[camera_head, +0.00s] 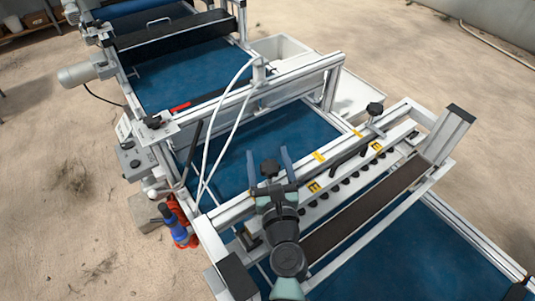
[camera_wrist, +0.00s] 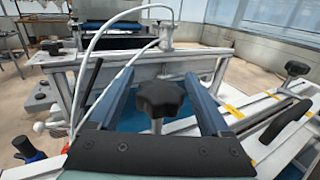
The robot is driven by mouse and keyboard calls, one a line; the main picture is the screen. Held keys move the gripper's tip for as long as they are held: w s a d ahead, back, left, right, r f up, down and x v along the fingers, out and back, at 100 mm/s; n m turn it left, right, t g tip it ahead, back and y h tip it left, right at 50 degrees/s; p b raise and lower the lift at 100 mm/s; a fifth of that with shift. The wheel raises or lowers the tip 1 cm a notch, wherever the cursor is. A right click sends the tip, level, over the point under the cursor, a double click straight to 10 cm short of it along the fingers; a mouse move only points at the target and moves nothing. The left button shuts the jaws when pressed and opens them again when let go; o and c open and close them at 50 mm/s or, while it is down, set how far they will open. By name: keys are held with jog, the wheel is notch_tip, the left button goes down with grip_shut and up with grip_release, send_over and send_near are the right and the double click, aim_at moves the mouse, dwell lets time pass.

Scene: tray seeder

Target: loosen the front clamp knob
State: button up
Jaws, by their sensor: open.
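A black lobed clamp knob (camera_head: 269,167) stands on a short light stem at the near end of the silver cross rail. In the wrist view the knob (camera_wrist: 160,97) is centred between my fingers, with a gap on each side. My gripper (camera_head: 268,151) has two blue fingers spread apart, one on each side of the knob, and holds nothing. In the wrist view my gripper (camera_wrist: 157,75) reaches forward past the knob, its dark padded palm at the bottom. The foot of the stem is partly hidden by the palm.
A second black knob (camera_head: 375,108) stands farther along the rail, and another (camera_head: 152,121) at the left frame. White tubes (camera_wrist: 103,70) arch ahead on the left. A blue and red tool (camera_head: 177,226) hangs left of the frame. The blue belt (camera_head: 190,75) runs beneath.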

jog(key=shift+w+a, duration=0.1)
jog(key=shift+w, duration=0.3)
grip_shut()
jog(key=shift+n+y+b, duration=0.3)
jog(key=shift+n+y, duration=0.1)
jog(key=shift+y, duration=0.2)
jog(key=s+a+n+g+y+b, duration=0.1)
jog(key=n+g+y+b, duration=0.2)
jog(key=n+g+y, duration=0.1)
jog(key=s+n+g+y+b, duration=0.1)
jog(key=n+g+y+b, duration=0.3)
jog(key=n+g+y, duration=0.1)
jog(key=s+a+n+g+y+b, duration=0.1)
jog(key=n+g+y+b, duration=0.2)
jog(key=g, duration=0.4)
jog(key=shift+a+n+y+b, duration=0.3)
jog(key=shift+n+y, duration=0.5)
jog(key=shift+n, duration=0.3)
jog(key=shift+s+g, duration=0.1)
jog(key=shift+g, duration=0.2)
